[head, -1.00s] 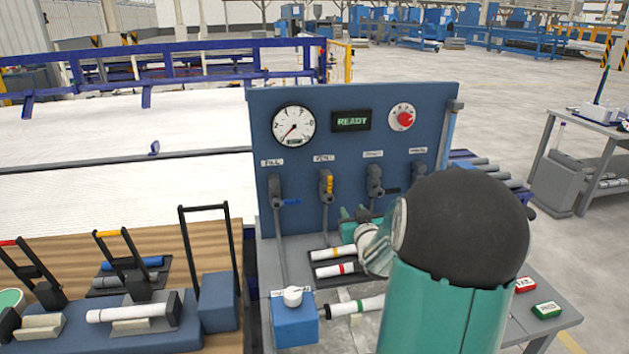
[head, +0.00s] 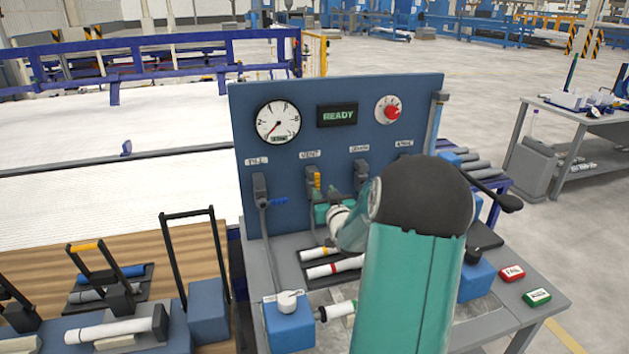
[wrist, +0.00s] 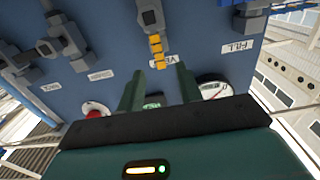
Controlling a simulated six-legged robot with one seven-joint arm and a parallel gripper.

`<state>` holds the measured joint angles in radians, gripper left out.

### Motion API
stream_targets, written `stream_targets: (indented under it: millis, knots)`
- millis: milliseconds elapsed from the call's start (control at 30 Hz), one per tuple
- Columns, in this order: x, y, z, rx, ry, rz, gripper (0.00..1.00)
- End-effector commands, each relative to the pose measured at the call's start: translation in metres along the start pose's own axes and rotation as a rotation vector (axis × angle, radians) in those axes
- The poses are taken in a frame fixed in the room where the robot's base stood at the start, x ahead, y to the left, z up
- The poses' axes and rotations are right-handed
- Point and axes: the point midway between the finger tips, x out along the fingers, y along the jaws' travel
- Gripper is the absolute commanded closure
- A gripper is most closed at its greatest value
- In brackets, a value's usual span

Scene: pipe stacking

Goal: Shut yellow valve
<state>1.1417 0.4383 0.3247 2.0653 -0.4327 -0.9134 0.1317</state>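The yellow valve handle (head: 314,181) is on the upright blue panel, under the VENT label. It lies in line with its valve body and points toward the label. In the upside-down wrist view the yellow handle (wrist: 157,52) hangs from its grey valve body. My gripper (wrist: 159,76) is open, with its two green fingers apart on either side of the handle's tip. I see no contact. In the head view my gripper (head: 328,207) is just below and right of the handle, and my arm hides part of that area.
The FILL valve (head: 262,190) with a blue handle is at left, and the DRAIN valve (head: 361,175) is at right. A gauge (head: 278,121), a READY display (head: 337,115) and a red knob (head: 391,110) sit above. White pipes (head: 335,267) lie on the bench below.

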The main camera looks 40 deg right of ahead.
Motion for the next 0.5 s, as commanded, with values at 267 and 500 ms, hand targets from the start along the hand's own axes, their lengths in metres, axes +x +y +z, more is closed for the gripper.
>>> stream_targets:
  millis: [267, 500]
  knots:
    - [0.056, -0.003, 0.002, 0.001, -0.001, -0.001, 0.65]
    - [0.082, -0.004, 0.001, 0.001, -0.002, -0.001, 0.65]
